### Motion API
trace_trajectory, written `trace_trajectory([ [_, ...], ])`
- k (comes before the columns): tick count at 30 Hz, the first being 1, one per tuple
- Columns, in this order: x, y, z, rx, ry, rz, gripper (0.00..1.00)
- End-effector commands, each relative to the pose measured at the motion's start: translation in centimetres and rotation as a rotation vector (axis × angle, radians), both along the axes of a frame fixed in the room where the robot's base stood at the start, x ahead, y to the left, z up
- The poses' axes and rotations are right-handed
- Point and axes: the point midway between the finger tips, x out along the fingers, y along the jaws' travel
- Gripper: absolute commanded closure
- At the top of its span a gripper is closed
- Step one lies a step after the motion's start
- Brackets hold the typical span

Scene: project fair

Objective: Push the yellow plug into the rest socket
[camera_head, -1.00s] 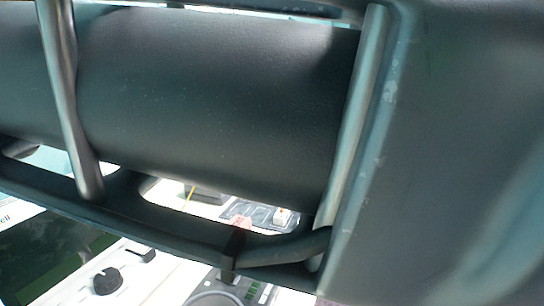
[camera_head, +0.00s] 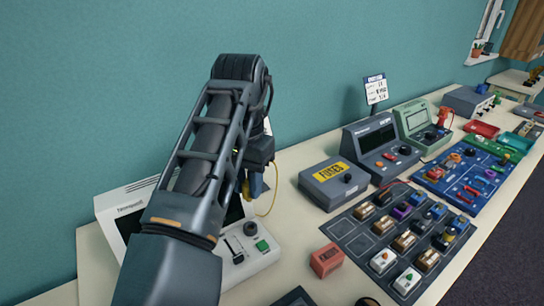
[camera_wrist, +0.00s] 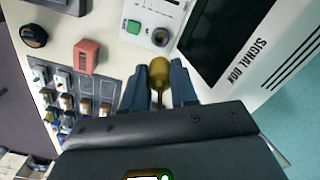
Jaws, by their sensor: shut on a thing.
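My gripper (camera_wrist: 159,88) is shut on the yellow plug (camera_wrist: 159,72), which sits between its two blue fingers. In the head view the gripper (camera_head: 252,185) hangs above the white signal box (camera_head: 128,192), largely behind my arm. A thin yellow cable (camera_head: 275,190) loops down beside it. In the wrist view the plug's rounded end points toward a round metal-ringed socket (camera_wrist: 161,37) on the signal box panel, with a gap showing between them. That socket also shows in the head view (camera_head: 250,228). I cannot read a label that marks it as the rest socket.
A green button (camera_head: 262,245) is beside the socket. A red-orange block (camera_head: 326,260) lies on the table nearby. A grey fuses box (camera_head: 335,183), a dark tray of coloured blocks (camera_head: 345,230) and more devices stand to the right. The teal wall is behind.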

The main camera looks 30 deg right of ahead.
Motion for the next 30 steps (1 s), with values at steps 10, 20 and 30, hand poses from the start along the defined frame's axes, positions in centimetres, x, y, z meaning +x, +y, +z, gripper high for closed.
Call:
trace_trajectory([
  [10, 0.0, 0.4, -1.4, 0.0, -0.001, 0.006, 1.0],
  [20, -0.1, 0.4, -4.3, 0.0, -0.001, 0.006, 1.0],
  [30, 0.0, 0.4, -6.8, -0.001, 0.0, 0.006, 1.0],
])
